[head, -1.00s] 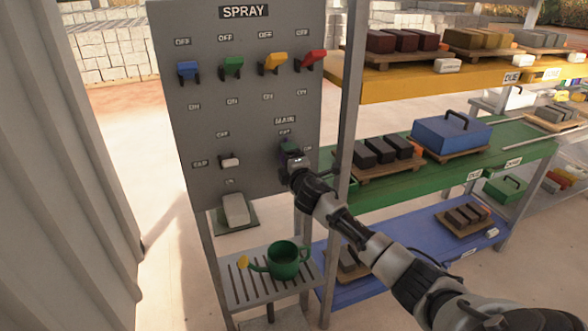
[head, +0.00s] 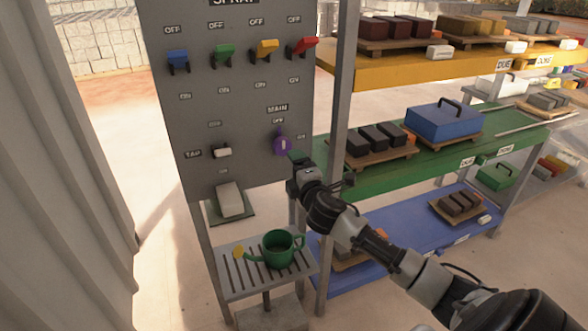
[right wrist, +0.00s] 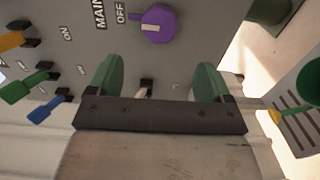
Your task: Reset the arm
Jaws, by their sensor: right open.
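My right arm comes in from the lower right in the head view. Its gripper (head: 296,160) is just right of and below the purple MAIN knob (head: 282,145) on the grey SPRAY panel (head: 240,110). In the right wrist view the green fingers of the gripper (right wrist: 152,80) are apart with nothing between them. The purple knob (right wrist: 158,23) shows beyond the fingers, clear of them, with its pale mark near the word OFF. My left gripper is in neither view.
Blue, green, yellow and red levers (head: 264,48) line the panel's top, with a TAP switch (head: 222,152) below. A green watering can (head: 279,249) stands on the slatted shelf. Shelves (head: 395,175) with bricks and a blue box (head: 444,119) stand to the right, behind a grey post (head: 336,140).

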